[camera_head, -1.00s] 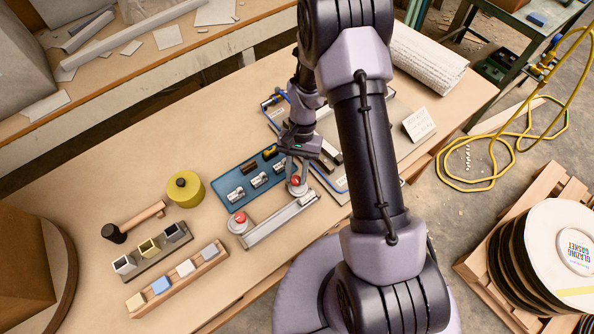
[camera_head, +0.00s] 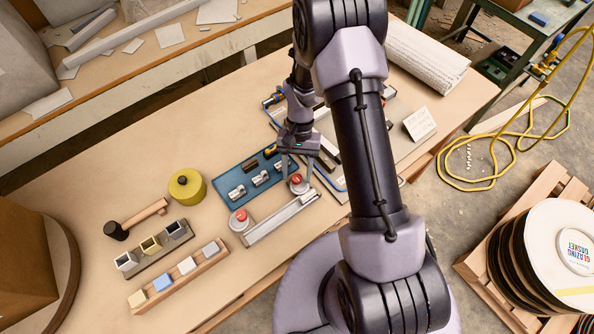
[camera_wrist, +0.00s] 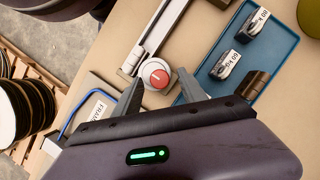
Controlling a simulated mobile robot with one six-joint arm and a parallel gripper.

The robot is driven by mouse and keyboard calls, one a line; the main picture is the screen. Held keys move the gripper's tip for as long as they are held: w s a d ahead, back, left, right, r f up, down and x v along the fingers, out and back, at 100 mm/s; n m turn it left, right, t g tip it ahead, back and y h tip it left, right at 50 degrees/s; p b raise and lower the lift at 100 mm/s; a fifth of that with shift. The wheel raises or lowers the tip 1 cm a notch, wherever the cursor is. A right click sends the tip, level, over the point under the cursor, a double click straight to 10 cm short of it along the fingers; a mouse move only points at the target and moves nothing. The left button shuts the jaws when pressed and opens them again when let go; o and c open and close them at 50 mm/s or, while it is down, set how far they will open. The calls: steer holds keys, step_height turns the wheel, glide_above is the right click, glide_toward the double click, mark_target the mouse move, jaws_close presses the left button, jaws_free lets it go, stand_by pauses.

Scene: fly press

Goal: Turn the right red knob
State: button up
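The right red knob (camera_head: 296,179) has a red top on a pale round base, at the right end of a metal bar fixture (camera_head: 282,217) on the bench. In the wrist view the right red knob (camera_wrist: 156,74) shows a pale mark on its top. My gripper (camera_head: 296,168) is over it, pointing down. In the wrist view my gripper (camera_wrist: 160,88) is open, and the knob shows in the gap near the fingertips, with no clear contact. The left red knob (camera_head: 239,216) is at the fixture's other end.
A blue tray (camera_head: 225,181) with metal weights lies just behind the fixture. A yellow cylinder (camera_head: 187,187), a mallet (camera_head: 137,219) and two block racks stand to the left. A white card (camera_head: 419,124) is at the right. Bench between is clear.

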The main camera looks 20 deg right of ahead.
steer(key=p+v, duration=0.5)
steer(key=v, duration=1.2)
steer(key=shift+r, duration=0.25)
steer(key=s+a+r+t+b, duration=0.2)
steer(key=s+r+t+b, duration=0.15)
steer(key=r, duration=0.35)
steer(key=s+a+r+t+b, duration=0.2)
steer(key=s+r, duration=0.2)
steer(key=r, duration=0.3)
steer(key=s+a+r+t+b, duration=0.1)
steer(key=s+a+t+b, duration=0.1)
steer(key=s, duration=1)
steer(key=shift+s+a+r+n+t+b, duration=0.3)
steer(key=shift+a+r+n+t, duration=0.15)
steer(key=shift+t, duration=0.8)
